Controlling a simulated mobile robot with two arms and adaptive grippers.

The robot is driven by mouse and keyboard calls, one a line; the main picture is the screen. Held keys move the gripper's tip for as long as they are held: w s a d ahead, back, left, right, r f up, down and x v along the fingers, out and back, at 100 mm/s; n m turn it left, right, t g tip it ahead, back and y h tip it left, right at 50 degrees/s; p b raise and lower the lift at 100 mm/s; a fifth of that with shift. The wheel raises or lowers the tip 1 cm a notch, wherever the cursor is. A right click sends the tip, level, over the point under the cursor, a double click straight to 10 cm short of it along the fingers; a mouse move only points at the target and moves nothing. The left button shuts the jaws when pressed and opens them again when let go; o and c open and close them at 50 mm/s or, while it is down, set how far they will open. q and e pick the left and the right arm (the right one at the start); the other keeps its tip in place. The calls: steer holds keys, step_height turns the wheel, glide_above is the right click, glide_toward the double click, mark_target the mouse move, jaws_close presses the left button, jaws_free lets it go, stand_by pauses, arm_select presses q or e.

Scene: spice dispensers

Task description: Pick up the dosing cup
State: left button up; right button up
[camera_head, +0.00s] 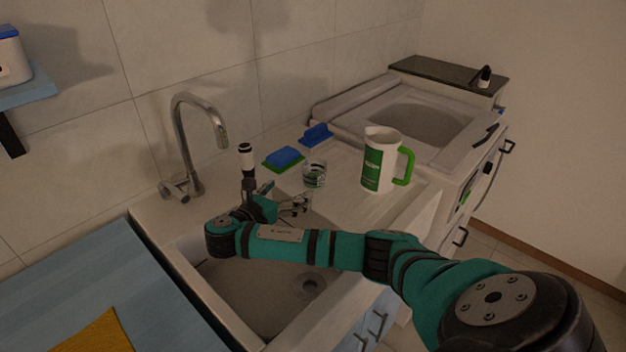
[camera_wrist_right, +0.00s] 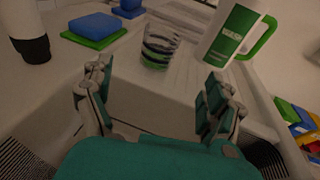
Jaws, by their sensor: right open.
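The dosing cup appears to be the small clear cup with dark and green bands (camera_head: 315,173), upright on the ribbed drainboard beside the sink. In the right wrist view the cup (camera_wrist_right: 160,47) stands beyond the fingertips, roughly centred between them and apart from them. My right gripper (camera_head: 298,203) is over the far edge of the sink, in front of the cup. In the right wrist view the right gripper (camera_wrist_right: 157,85) has its fingers spread, with nothing between them. My left gripper does not show.
A white jug with a green handle (camera_head: 379,162) stands right of the cup. Blue and green sponges (camera_head: 283,158) and a blue brush-like item (camera_head: 316,136) lie behind it. A black-and-white bottle (camera_head: 246,158) and the faucet (camera_head: 183,140) are to the left. The sink basin (camera_head: 245,296) is below my arm.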

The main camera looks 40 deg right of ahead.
mark_target(308, 179)
steer(key=x, duration=0.5)
steer(key=shift+d+f, duration=0.1)
steer(key=shift+x, duration=0.85)
steer(key=x, duration=0.4)
steer(key=shift+w+d+f+p, duration=0.15)
steer(key=shift+d+f+p, duration=0.15)
steer(key=shift+f, duration=0.2)
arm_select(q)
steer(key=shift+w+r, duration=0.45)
arm_select(e)
steer(key=shift+a, duration=0.1)
steer(key=c, duration=1.4)
steer(key=shift+r, duration=0.25)
